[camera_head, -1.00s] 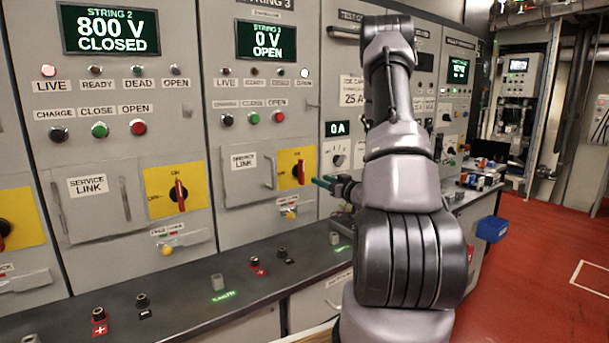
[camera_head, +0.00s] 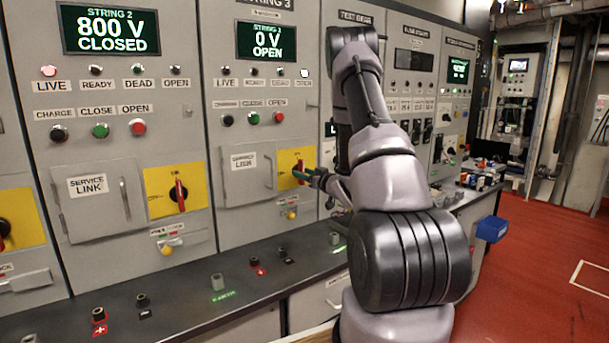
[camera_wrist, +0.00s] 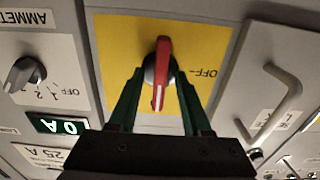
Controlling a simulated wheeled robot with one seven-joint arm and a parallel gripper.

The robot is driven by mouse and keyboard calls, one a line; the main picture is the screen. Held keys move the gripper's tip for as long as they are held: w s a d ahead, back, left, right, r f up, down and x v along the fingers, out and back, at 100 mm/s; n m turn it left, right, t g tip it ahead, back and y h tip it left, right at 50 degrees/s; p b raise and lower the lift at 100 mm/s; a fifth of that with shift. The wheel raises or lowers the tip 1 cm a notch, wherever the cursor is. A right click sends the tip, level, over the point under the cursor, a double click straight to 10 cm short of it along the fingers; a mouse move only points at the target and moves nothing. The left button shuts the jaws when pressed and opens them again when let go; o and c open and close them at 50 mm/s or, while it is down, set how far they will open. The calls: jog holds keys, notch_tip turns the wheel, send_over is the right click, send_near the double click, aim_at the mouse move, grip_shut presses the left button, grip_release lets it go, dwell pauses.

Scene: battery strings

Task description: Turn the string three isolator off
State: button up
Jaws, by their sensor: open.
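The string three isolator is a red handle on a yellow plate (camera_head: 285,163) in the head view. Its handle (camera_wrist: 160,72) stands near the middle of the wrist view, where the picture is upside down and an OFF mark lies to its right on the plate. My gripper (camera_wrist: 160,85) is open, with one green finger on each side of the handle. I cannot tell whether the fingers touch it. In the head view my gripper (camera_head: 308,173) is at the right part of the yellow plate and partly covers it. The string three display (camera_head: 265,41) reads 0 V OPEN.
The service link door with its handle (camera_wrist: 275,103) is beside the plate. A selector knob (camera_wrist: 22,73) and a 0 A meter (camera_wrist: 57,125) are on the other side. The string two isolator (camera_head: 179,195) is further left. A bench (camera_head: 190,302) with terminals runs below.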

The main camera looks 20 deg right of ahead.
grip_shut()
jog(key=shift+n, duration=0.3)
jog(key=n, duration=1.7)
jog(key=shift+f, duration=0.1)
jog(key=shift+n, duration=0.3)
jog(key=shift+s, duration=0.1)
